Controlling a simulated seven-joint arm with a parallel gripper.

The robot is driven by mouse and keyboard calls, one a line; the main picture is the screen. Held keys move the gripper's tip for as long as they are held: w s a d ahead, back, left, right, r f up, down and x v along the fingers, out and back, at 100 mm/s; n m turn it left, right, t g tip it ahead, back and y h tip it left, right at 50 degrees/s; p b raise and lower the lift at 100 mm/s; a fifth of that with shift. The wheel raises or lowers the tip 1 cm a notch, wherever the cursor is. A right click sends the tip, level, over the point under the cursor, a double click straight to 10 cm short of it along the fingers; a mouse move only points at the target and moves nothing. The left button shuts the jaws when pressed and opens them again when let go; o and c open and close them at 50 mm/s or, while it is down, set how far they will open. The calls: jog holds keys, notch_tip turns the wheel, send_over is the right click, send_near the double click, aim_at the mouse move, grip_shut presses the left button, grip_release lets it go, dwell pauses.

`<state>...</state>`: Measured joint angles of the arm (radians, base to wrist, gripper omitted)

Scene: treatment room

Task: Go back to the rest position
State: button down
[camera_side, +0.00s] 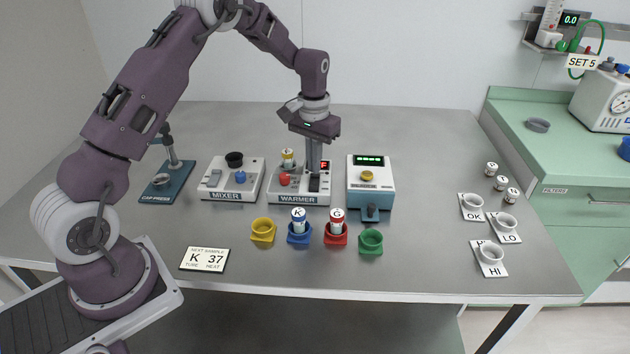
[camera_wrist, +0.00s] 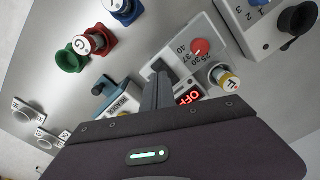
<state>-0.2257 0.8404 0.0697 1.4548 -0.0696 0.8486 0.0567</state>
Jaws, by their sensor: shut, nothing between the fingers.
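My gripper (camera_side: 314,172) is shut and empty. It points down over the warmer (camera_side: 283,196), close to its black switch (camera_side: 314,184); I cannot tell whether it touches. In the wrist view my gripper (camera_wrist: 157,92) is beside the warmer's red display (camera_wrist: 189,97), which reads "OFF". The warmer's red knob (camera_wrist: 201,48) and a yellow-banded tube (camera_wrist: 224,78) standing in it also show there. In the side view the display is partly hidden behind my gripper, and the tube (camera_side: 288,158) stands upright at the back of the warmer.
The mixer (camera_side: 232,180), cup press (camera_side: 168,183) and a blue-white reader (camera_side: 370,186) flank the warmer. In front stand yellow (camera_side: 262,232), blue (camera_side: 299,235), red (camera_side: 336,236) and green (camera_side: 371,243) holders; blue and red hold tubes. A sample card (camera_side: 205,259) lies front left.

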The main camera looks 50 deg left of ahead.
jog(key=shift+r, duration=1.3)
jog(key=s+d+r+t, duration=0.1)
jog(key=s+d+r, duration=0.25)
jog(key=r, duration=0.25)
jog(key=s+d+r+m+t, duration=0.1)
jog(key=s+d+r, duration=0.1)
jog(key=s+r, duration=0.25)
jog(key=s+d+r+t, duration=0.1)
jog(key=s+d+r, duration=0.1)
jog(key=s+r, duration=0.35)
jog(key=s+d+r+m+t, duration=0.1)
jog(key=s+d, duration=0.1)
jog(key=s, duration=0.7)
jog(key=s+d+r+m+t, duration=0.1)
jog(key=s+d, duration=0.2)
jog(key=s, duration=0.6)
jog(key=shift+s+r+t, duration=0.25)
jog(key=shift+s+t, duration=0.05)
